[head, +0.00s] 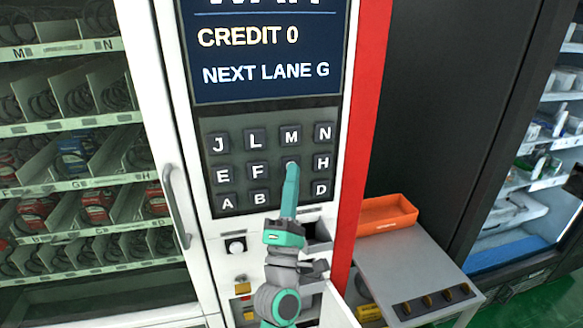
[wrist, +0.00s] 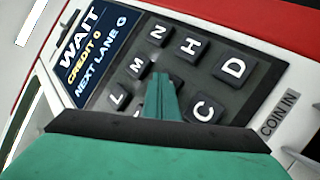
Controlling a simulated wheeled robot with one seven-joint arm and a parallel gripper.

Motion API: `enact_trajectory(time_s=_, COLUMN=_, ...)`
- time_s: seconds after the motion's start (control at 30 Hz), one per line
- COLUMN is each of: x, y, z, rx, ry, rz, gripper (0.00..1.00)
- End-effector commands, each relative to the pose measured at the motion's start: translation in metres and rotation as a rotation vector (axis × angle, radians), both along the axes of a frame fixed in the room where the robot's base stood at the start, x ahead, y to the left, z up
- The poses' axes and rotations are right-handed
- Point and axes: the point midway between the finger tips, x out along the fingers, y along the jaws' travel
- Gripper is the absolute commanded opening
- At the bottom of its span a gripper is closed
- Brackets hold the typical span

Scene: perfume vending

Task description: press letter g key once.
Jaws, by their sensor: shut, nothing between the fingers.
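The keypad (head: 210,133) has dark square keys with white letters. In the head view, the G key (head: 287,160) sits between the F key (head: 258,170) and the H key (head: 321,163), mostly covered by my fingertips. My gripper (head: 292,170) is shut and empty, its green fingers pointing at the G key. In the wrist view, my fingertips (wrist: 160,82) are over the G key's place among the M, H and C keys, and its letter is hidden. I cannot tell whether the tips touch the key.
The screen (head: 268,50) above the keypad reads WAIT, CREDIT 0 and NEXT LANE G. The M key (head: 291,135) and C key (wrist: 204,109) lie close to my fingertips. An orange tray (head: 388,226) stands on a side counter at right. Stocked glass-fronted shelves are at left.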

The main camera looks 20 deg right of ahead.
Motion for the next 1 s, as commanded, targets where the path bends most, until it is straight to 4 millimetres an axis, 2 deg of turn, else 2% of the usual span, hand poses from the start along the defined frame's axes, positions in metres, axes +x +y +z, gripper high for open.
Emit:
enact_trajectory(time_s=0.37, x=-0.001, y=0.0, z=0.0, rx=0.0, ry=0.0, rz=0.001, gripper=0.0)
enact_trajectory(time_s=0.73, x=-0.016, y=0.001, z=-0.001, rx=0.0, ry=0.0, rz=0.001, gripper=0.0)
enact_trajectory(time_s=1.0, x=-0.017, y=0.001, z=0.0, rx=0.0, ry=0.0, rz=0.001, gripper=0.0)
